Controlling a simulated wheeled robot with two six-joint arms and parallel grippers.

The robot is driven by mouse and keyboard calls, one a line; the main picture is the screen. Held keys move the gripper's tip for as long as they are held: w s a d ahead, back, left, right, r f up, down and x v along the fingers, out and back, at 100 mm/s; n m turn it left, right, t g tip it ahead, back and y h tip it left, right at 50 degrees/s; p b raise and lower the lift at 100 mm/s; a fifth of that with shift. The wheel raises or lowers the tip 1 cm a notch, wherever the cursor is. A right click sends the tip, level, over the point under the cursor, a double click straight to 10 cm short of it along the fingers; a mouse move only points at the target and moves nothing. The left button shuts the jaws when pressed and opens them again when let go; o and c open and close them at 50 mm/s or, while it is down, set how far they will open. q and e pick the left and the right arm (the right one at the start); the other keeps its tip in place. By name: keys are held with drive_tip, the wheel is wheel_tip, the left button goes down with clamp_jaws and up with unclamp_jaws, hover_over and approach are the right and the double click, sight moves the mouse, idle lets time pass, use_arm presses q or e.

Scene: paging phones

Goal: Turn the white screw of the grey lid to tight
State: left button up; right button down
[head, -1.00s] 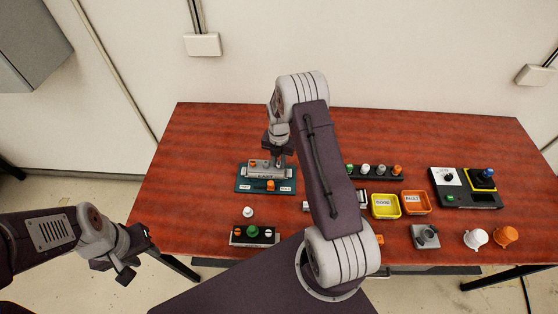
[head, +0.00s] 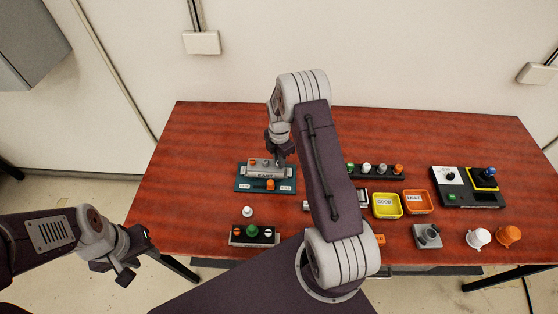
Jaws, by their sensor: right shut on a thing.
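The grey lid (head: 262,174) lies on a dark teal board (head: 243,186) at the left of the table. An orange screw and a grey screw show along its top. My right gripper (head: 279,160) reaches down at the lid's right end. It is shut on the white screw there, which its fingers mostly hide, so how far the screw is turned cannot be told. My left gripper (head: 130,268) hangs off the table's left front edge, away from the lid; its fingers are too unclear to tell open from shut.
A white knob (head: 247,211) and a block with coloured buttons (head: 252,234) stand in front of the board. A yellow tray (head: 386,213) and an orange tray (head: 417,209) are right of my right arm. That arm hides the table's middle.

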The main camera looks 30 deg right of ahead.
drive_tip(key=m, duration=0.5)
drive_tip(key=shift+m+b, duration=0.3)
drive_tip(key=shift+b, duration=0.05)
drive_tip(key=m, duration=0.5)
drive_tip(key=shift+s, duration=0.1)
drive_tip(key=shift+m, duration=0.4)
drive_tip(key=c, duration=1.6)
unclamp_jaws()
wheel_tip(320, 180, up, 9)
drive_tip(key=shift+r+b, duration=0.1)
drive_tip(key=shift+b, duration=0.9)
drive_tip(key=shift+a, duration=0.1)
